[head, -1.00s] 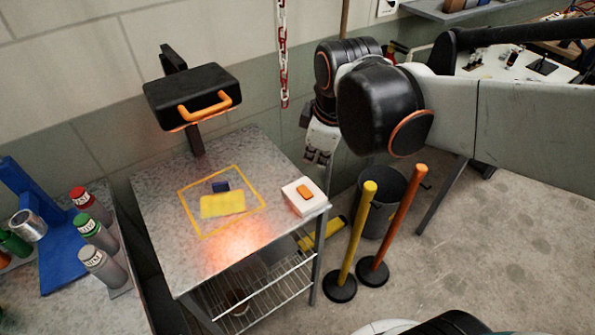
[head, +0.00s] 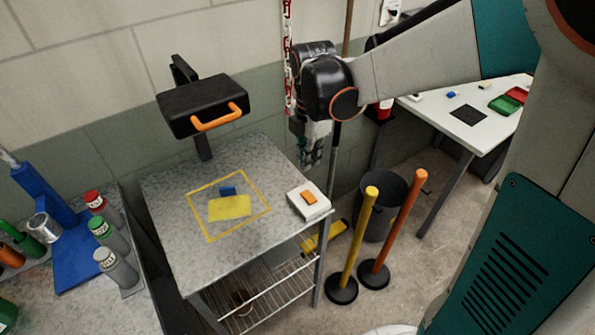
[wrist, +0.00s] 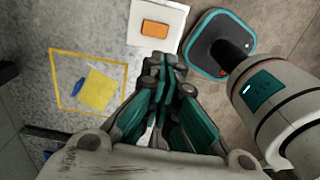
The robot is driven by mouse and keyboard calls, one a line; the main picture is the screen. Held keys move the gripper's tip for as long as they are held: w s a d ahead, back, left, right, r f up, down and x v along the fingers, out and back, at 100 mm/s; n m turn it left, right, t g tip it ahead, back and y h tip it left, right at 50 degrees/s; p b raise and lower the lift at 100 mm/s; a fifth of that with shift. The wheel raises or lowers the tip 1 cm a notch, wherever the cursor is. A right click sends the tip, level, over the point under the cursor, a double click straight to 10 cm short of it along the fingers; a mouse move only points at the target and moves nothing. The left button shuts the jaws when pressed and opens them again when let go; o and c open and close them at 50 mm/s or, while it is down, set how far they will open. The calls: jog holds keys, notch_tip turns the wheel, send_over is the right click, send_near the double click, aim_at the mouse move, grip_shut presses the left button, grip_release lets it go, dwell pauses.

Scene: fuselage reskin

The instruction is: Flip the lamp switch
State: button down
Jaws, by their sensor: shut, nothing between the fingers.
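The lamp (head: 203,104) is a black box-shaped head with an orange handle, on a dark post at the back of the metal table. No glow shows under it. The switch (head: 308,198) is an orange rocker on a white box (head: 313,212) at the table's right edge. It also shows in the wrist view (wrist: 155,29), on its white box (wrist: 172,14). My gripper (head: 308,164) hangs near the back right of the table, apart from the switch. In the wrist view my gripper (wrist: 164,66) is shut and empty, its fingertips just short of the white box in the picture.
A yellow cloth (head: 229,207) and a blue block (head: 228,190) lie inside a yellow taped outline. Yellow (head: 359,245) and orange (head: 400,225) posts and a dark bin (head: 383,222) stand right of the table. A chain (head: 289,60) hangs behind my gripper.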

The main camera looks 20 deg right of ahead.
aim_at(308, 201)
jog(key=shift+f, duration=0.1)
notch_tip(308, 201, down, 13)
jog(key=b, duration=0.4)
jog(key=shift+f, duration=0.4)
jog(key=shift+f+b, duration=0.1)
jog(key=shift+b, duration=0.2)
jog(key=shift+s+f+b, duration=0.1)
jog(key=shift+f+b, duration=0.2)
jog(key=shift+r, duration=0.1)
jog(key=shift+w+a+r, duration=0.2)
jog(key=shift+w+r, duration=0.05)
jog(key=shift+w, duration=0.45)
jog(key=shift+r, duration=0.1)
